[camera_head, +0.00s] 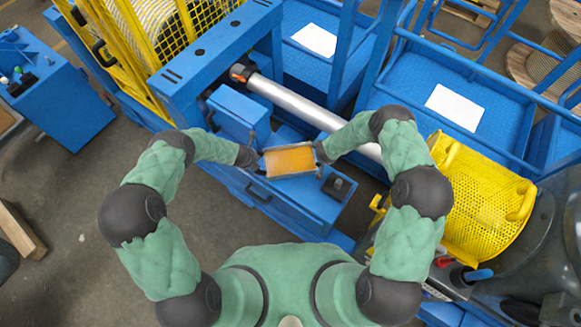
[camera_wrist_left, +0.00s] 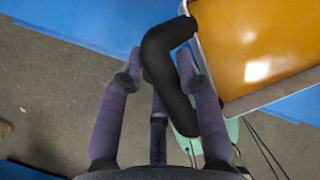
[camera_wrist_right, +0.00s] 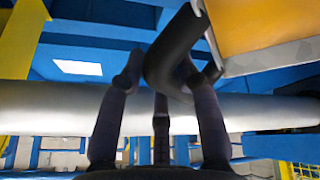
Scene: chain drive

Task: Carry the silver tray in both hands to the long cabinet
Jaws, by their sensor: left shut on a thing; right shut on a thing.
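The silver tray (camera_head: 265,165) has a bright metal rim, an orange inner floor and dark handles at its ends. In the head view it is in front of my chest, over the blue machine bench. My left gripper (camera_head: 250,158) is shut on the tray's left handle; the left wrist view shows the black handle (camera_wrist_left: 165,60) between the fingers (camera_wrist_left: 160,75). My right gripper (camera_head: 320,153) is shut on the right handle; the right wrist view shows that black handle (camera_wrist_right: 170,55) between the fingers (camera_wrist_right: 165,75). I cannot tell which thing is the long cabinet.
A blue bench (camera_head: 300,200) lies beneath the tray, with a small black fitting (camera_head: 338,187) on it. A thick silver roller (camera_head: 300,105) runs behind. A yellow perforated guard (camera_head: 490,205) is at right. A blue cabinet (camera_head: 60,110) stands at far left, with grey floor between.

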